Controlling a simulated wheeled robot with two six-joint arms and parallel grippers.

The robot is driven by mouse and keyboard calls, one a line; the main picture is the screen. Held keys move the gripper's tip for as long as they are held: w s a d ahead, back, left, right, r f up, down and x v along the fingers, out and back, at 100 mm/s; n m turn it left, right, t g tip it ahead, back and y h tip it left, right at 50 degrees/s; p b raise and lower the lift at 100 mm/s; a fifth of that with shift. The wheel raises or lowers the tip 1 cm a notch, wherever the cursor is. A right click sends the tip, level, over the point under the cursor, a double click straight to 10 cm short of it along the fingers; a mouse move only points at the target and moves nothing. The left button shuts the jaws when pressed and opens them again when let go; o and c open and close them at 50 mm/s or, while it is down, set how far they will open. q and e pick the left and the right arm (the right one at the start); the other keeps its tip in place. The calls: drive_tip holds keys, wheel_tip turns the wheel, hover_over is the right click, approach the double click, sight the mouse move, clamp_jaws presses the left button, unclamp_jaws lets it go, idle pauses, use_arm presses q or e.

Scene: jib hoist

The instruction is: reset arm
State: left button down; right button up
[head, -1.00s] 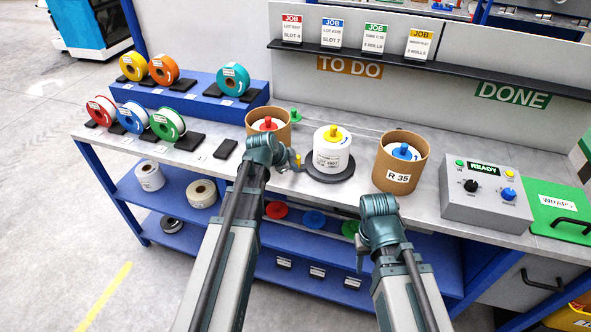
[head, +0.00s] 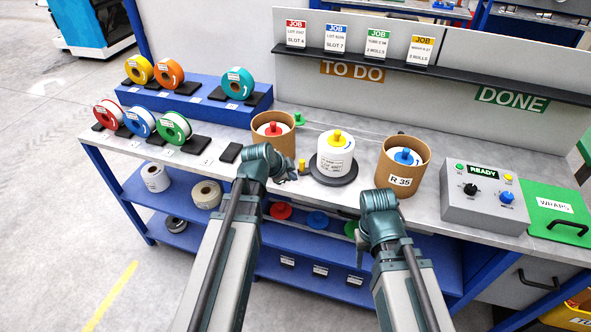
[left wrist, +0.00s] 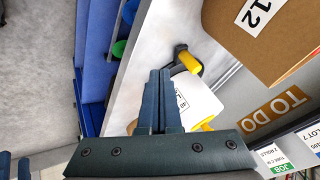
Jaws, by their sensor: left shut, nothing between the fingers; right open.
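My left gripper (left wrist: 160,95) is shut and empty in the left wrist view, pointing at the bench near a crank with a yellow handle (left wrist: 188,60). In the head view my left arm's wrist hides its fingers. It is in front of the left brown tub (head: 272,143), which holds a white roll with a red knob. A white roll with a yellow knob (head: 335,155) stands upright on a dark round plate (head: 334,176) to the right. My right gripper (head: 361,246) is partly visible below its wrist, in front of the bench edge and empty; its fingers are hard to make out.
The brown tub marked R 35 (head: 402,165) stands behind my right wrist. A control box (head: 486,205) and green wraps lid (head: 555,222) are at the right. Coloured spools stand on the left of the bench and on a blue riser (head: 200,108). A lower blue shelf (head: 130,195) holds rolls.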

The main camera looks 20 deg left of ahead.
use_arm(q)
drive_tip(key=p+v, duration=0.1)
drive_tip(key=v, duration=0.1)
drive_tip(key=p+v, duration=0.2)
drive_tip(key=v, duration=0.1)
drive_tip(key=shift+a+r, duration=0.1)
drive_tip(key=shift+a, duration=0.15)
use_arm(e)
wheel_tip(320, 180, up, 4)
drive_tip(key=shift+a+r, duration=0.1)
use_arm(q)
drive_tip(key=s+d+f+n+g+y, duration=0.2)
drive_tip(key=s+d+n+g, duration=0.1)
drive_tip(key=s+d, duration=0.5)
drive_tip(key=s+d+f+n+g+y, duration=0.1)
drive_tip(key=s+d+n+g, duration=0.3)
drive_tip(key=s, duration=0.5)
drive_tip(key=d+f+n, duration=0.1)
drive_tip(key=d+n, duration=0.1)
drive_tip(key=d, duration=0.1)
drive_tip(key=shift+d+y, duration=0.4)
drive_tip(key=shift+w+f, duration=0.1)
drive_tip(key=shift+f, duration=0.05)
idle(1.1)
